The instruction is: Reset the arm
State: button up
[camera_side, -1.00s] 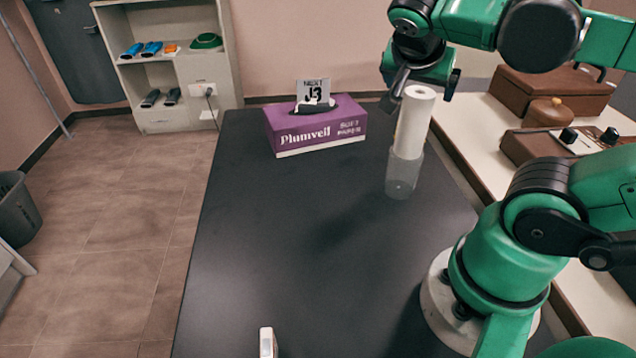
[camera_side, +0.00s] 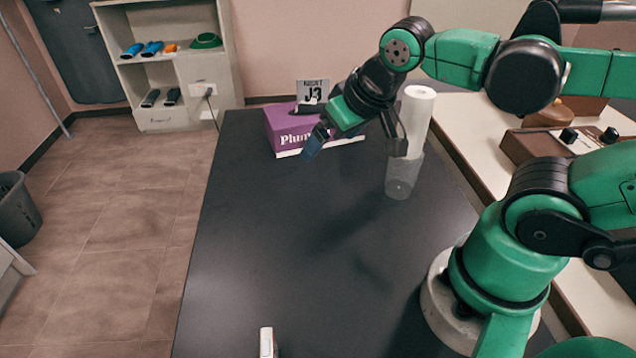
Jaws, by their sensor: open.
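My gripper (camera_side: 356,148) is in the air above the far half of the dark table (camera_side: 290,240). Its two fingers are spread wide, with nothing between them. One finger covers part of the purple tissue box (camera_side: 285,125), and the other is in front of the white paper roll and its clear cup. I cannot tell from this view whether a finger touches either one.
A grey card marked J3 (camera_side: 313,91) stands at the tissue box. A small white object (camera_side: 267,342) is at the table's near edge. A pale counter with a brown device (camera_side: 530,147) runs along the right. The table's middle is clear.

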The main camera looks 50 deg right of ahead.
jog(key=shift+w+a+f+n+t+y, duration=0.2)
jog(key=shift+w+a+n+t+y, duration=0.25)
jog(key=shift+n, duration=0.45)
jog(key=shift+d, duration=0.1)
dwell(0.5)
